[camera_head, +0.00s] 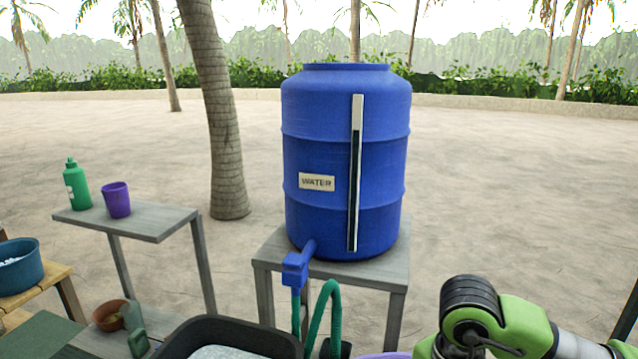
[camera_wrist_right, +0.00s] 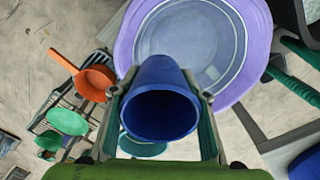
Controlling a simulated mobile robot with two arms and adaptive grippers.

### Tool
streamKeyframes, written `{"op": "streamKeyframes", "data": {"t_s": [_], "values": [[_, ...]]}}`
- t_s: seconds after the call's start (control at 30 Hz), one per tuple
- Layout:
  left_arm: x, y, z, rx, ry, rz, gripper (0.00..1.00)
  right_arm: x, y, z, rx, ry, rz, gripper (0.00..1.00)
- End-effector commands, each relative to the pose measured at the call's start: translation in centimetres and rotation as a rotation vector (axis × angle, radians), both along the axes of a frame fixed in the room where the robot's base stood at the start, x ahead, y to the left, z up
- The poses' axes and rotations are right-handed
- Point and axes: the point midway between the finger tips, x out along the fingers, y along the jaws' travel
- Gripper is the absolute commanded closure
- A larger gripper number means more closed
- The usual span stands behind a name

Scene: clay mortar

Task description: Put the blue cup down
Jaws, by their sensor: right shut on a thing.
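The blue cup (camera_wrist_right: 158,112) is in the right wrist view, its open mouth facing the camera. My right gripper (camera_wrist_right: 160,95) is shut on it, with one finger on each side. Behind the cup in that view is a wide purple basin (camera_wrist_right: 245,85). I cannot tell how far the cup is from the basin. In the head view my right arm shows at the lower right, but the cup and fingers are out of frame. My left gripper is not in view.
A blue water barrel (camera_head: 330,120) stands on a grey table (camera_head: 385,268). A purple cup (camera_head: 117,200) and green bottle (camera_head: 76,186) stand on a grey bench (camera_head: 150,222). A black tub (camera_head: 190,335) is in front. An orange pan (camera_wrist_right: 92,84) and green bowl (camera_wrist_right: 68,121) lie left in the wrist view.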

Motion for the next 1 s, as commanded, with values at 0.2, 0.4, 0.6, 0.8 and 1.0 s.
{"op": "streamKeyframes", "data": {"t_s": [0.2, 0.4, 0.6, 0.8, 1.0], "values": [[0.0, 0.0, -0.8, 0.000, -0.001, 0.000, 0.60, -1.9, -0.6, -0.2, 0.000, -0.001, 0.489, 0.79], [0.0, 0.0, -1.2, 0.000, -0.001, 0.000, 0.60, -3.3, -1.0, -0.2, 0.000, -0.001, 0.848, 0.79], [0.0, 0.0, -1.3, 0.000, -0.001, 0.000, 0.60, -3.9, -1.2, -0.2, -0.001, -0.002, 1.027, 0.79], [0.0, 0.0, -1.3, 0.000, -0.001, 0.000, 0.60, -4.1, -1.2, -0.2, 0.002, 0.000, 1.059, 0.79], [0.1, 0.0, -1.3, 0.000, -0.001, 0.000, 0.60, -4.0, -0.9, 0.0, 0.002, -0.002, 1.069, 0.79]]}}
